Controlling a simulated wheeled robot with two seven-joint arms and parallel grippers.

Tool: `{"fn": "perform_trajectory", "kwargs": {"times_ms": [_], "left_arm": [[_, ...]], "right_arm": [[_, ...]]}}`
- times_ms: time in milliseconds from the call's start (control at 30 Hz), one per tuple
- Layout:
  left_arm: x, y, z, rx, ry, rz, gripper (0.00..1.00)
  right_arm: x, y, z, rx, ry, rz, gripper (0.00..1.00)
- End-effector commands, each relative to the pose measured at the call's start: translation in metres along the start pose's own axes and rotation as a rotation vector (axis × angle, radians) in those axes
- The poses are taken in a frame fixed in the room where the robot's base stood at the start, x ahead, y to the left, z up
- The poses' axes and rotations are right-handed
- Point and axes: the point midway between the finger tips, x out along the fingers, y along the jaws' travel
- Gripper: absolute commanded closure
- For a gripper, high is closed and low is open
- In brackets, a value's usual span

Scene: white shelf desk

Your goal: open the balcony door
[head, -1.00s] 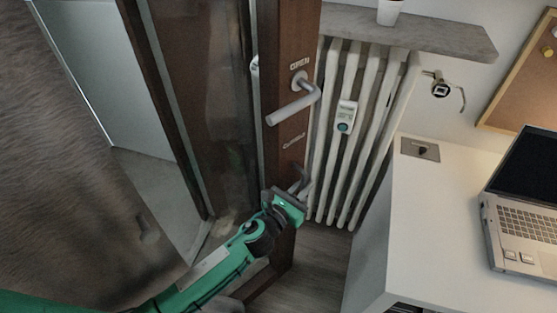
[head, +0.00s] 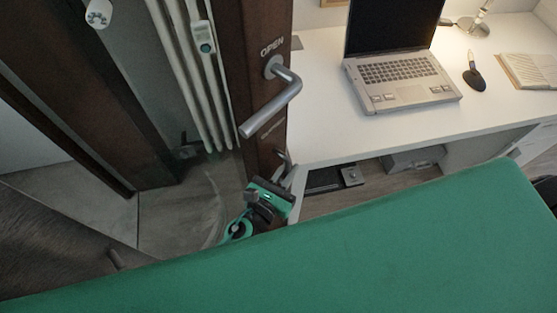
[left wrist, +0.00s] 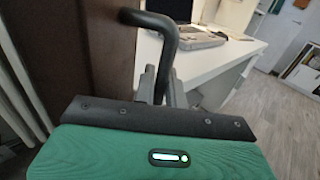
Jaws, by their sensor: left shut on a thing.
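The balcony door has a brown wooden edge (head: 252,35) with a silver lever handle (head: 270,108) beside the word OPEN. My left gripper (head: 284,161) is low at this edge, below the silver lever and apart from it in the head view. In the left wrist view a dark bent handle (left wrist: 163,27) stands out from the brown door (left wrist: 90,50) and curves down between my fingers (left wrist: 155,85). The gripper is shut on it. The grip itself is small and partly hidden in the head view. My right gripper is not in view.
A white radiator (head: 185,65) shows left of the edge. My green body part covers the lower right.

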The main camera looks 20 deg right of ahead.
Motion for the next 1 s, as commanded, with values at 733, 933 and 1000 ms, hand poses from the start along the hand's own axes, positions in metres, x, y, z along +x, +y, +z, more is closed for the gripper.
{"fn": "perform_trajectory", "kwargs": {"times_ms": [733, 933, 1000], "left_arm": [[-0.002, -0.004, -0.001, 0.001, 0.001, -0.004, 0.7], [-0.005, -0.004, -0.001, 0.002, 0.001, -0.005, 0.7], [-0.013, -0.004, -0.002, 0.002, 0.001, -0.005, 0.7]], "right_arm": [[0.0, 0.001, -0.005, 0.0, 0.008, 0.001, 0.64], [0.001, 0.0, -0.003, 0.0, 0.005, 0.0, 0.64], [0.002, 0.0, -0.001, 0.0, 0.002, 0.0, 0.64]]}}
